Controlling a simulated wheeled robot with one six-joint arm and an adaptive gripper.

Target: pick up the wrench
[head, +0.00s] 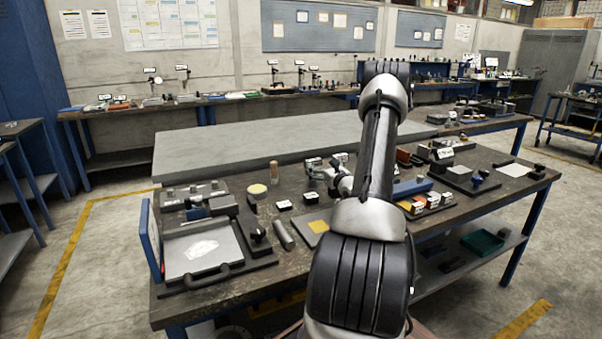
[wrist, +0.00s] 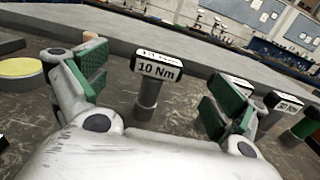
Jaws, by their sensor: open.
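No plain open-ended wrench shows clearly. In the wrist view an upright grey tool with a T-shaped head labelled "10 Nm" (wrist: 148,92) stands on the dark bench; it looks like a torque wrench. My gripper (wrist: 162,92) is open, with green-padded fingers on either side of that tool in the picture. The tool appears beyond the fingertips, not visibly touched. In the head view my gripper (head: 327,172) is low over the bench, and my arm hides part of the area behind it.
Similar labelled tools (wrist: 288,103) stand close to the right finger. A yellow-topped round piece (wrist: 20,68) is at left. A grey slab (head: 260,138) lies behind.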

